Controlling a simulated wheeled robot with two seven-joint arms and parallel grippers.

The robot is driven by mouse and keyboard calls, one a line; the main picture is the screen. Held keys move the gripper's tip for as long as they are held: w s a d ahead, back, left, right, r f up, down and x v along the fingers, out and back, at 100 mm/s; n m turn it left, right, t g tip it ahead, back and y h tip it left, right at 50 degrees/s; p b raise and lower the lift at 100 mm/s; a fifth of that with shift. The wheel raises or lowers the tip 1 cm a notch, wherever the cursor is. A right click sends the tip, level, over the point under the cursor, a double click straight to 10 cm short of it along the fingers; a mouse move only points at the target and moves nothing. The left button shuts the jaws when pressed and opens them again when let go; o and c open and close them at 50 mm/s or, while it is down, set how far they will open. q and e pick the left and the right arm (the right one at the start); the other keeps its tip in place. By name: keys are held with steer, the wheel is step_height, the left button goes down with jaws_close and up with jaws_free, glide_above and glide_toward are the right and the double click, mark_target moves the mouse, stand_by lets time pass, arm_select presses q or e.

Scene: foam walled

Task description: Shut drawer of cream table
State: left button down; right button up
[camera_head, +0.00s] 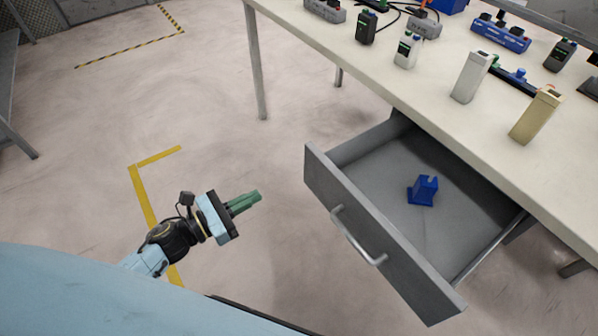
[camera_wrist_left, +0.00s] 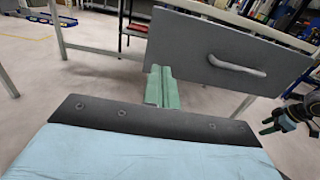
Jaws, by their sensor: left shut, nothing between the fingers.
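The cream table (camera_head: 440,88) stands at the right in the head view. Its grey drawer (camera_head: 370,235) is pulled well out, with a curved metal handle (camera_head: 357,240) on the front. A small blue block-like object (camera_head: 424,189) lies inside. My left gripper (camera_head: 256,198) is shut and empty, left of the drawer front and apart from it. In the left wrist view its green fingers (camera_wrist_left: 161,88) point towards the drawer front (camera_wrist_left: 220,52), and the handle (camera_wrist_left: 237,66) is to their right. My right gripper (camera_wrist_left: 270,126) shows small at the right edge there; its opening is unclear.
Upright boxes, cream (camera_head: 473,77) and tan (camera_head: 537,116), stand on the tabletop with several small devices and cables. A table leg (camera_head: 257,75) stands behind the drawer. The floor left of the drawer is clear, with yellow tape (camera_head: 145,195).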

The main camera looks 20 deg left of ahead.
mark_target(310, 167)
arm_select(q)
steer(key=b+x, duration=0.1)
steer(key=x, duration=1.2)
steer(key=shift+w+d, duration=0.2)
steer(key=shift+w, duration=0.1)
arm_select(e)
steer(key=shift+w+a+r, duration=0.3)
steer(key=shift+r, duration=0.3)
steer(key=shift+w+a+r, duration=0.25)
steer(key=shift+r, duration=0.35)
arm_select(q)
steer(key=shift+w, duration=0.1)
arm_select(e)
steer(key=shift+s+f, duration=0.15)
